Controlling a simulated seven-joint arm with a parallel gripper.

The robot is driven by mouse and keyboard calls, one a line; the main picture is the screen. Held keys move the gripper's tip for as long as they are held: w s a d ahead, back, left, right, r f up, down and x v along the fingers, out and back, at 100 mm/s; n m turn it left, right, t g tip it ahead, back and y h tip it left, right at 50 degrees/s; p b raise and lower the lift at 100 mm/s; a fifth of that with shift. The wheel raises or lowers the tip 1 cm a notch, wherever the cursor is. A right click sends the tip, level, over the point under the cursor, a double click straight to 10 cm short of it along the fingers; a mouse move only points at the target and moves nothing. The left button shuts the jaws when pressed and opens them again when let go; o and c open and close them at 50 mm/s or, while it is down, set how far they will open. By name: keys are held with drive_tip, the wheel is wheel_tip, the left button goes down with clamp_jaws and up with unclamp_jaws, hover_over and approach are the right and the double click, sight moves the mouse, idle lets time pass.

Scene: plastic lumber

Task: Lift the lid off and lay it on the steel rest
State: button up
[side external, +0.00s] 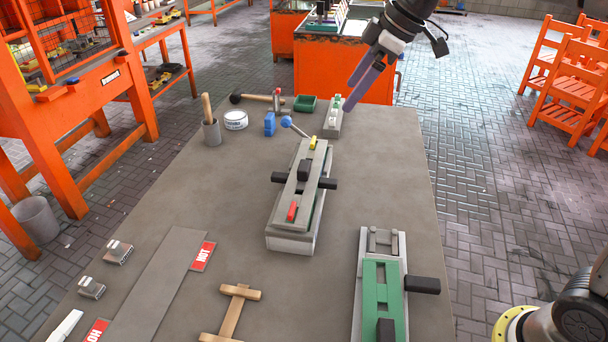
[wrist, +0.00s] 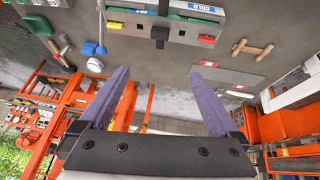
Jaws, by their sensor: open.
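The lid (side external: 297,194) is a long grey plate with a black block handle (side external: 303,170), a red mark at its near end and a yellow one at its far end. It lies on a long pale mould (side external: 290,244) mid-table, with black knobs at both sides. The mould also shows at the top of the wrist view (wrist: 230,18). A flat grey strip (side external: 152,285) between red HOT labels lies at left and may be the steel rest; I cannot tell for sure.
A blue-knobbed lever (side external: 287,122) rises behind the mould. A second mould with a green insert (side external: 373,287) stands at near right. A cup, tin and small blocks stand at the back. The table's right middle is clear.

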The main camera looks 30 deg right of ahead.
approach(305, 165)
drive_tip(key=w+f, duration=0.1)
drive_tip(key=w+f+g, duration=0.1)
drive_tip(key=shift+w+a+f, duration=0.15)
drive_tip(key=shift+f, duration=0.25)
drive_tip(key=shift+s+a+x, duration=0.1)
drive_tip(key=shift+s+x, duration=0.05)
drive_tip(key=shift+x, duration=1.4)
drive_tip(key=shift+s+a+x, duration=0.1)
drive_tip(key=shift+a+x, duration=0.05)
drive_tip(key=shift+x, duration=1.35)
clamp_jaws()
drive_tip(key=shift+r, duration=0.1)
